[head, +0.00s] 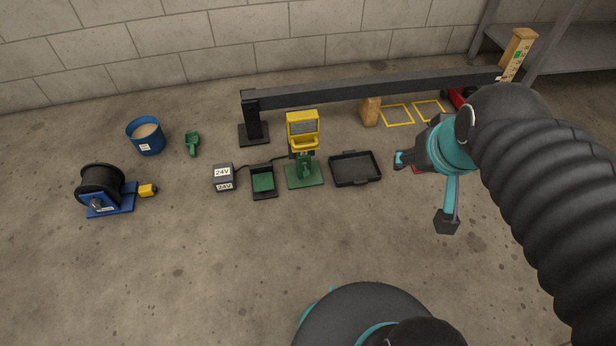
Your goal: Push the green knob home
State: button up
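A yellow-headed device (303,130) stands on a green base plate (305,175) in the middle of the floor. A small green part (304,158) shows low on its front; I cannot tell whether this is the knob or how far in it sits. Another green handle-like piece (192,143) lies apart on the floor at the left. My gripper (425,190) is at the right, beyond the black tray, with its teal fingers spread wide. I see nothing between them. It is well apart from the yellow device. My arm hides the floor behind it.
A black tray (356,181) lies between the device and my gripper. A green-lined tray (263,195) and a 24V box (224,172) stand left of the device. A dark beam (370,91) runs behind. A blue bucket (132,144) and a cable reel (101,184) stand far left.

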jog(key=w+a+f+t+b, duration=0.1)
jog(key=w+a+f, duration=0.15)
jog(key=w, duration=0.75)
jog(key=n+t+y+b, duration=0.2)
jog(key=t+y+b, duration=0.1)
jog(key=t+b, duration=0.4)
send_over(308, 177)
jog(key=s+d+p, duration=0.1)
jog(key=s+d, duration=0.2)
jog(key=d, duration=0.2)
notch_tip(308, 177, down, 39)
jog(key=s+a+f+n+t+y+b, duration=0.1)
jog(key=s+f+t, duration=0.1)
jog(key=s+f, duration=0.4)
jog(key=s+a+f+t+y+b, duration=0.1)
jog(key=s+f, duration=0.2)
jog(key=f, duration=0.5)
jog(key=x, duration=0.9)
jog(key=b+x, duration=0.1)
jog(key=x, duration=0.3)
jog(key=shift+w+d+f, duration=0.1)
jog(key=shift+w+d, duration=0.2)
jog(key=shift+w, duration=0.05)
grip_shut()
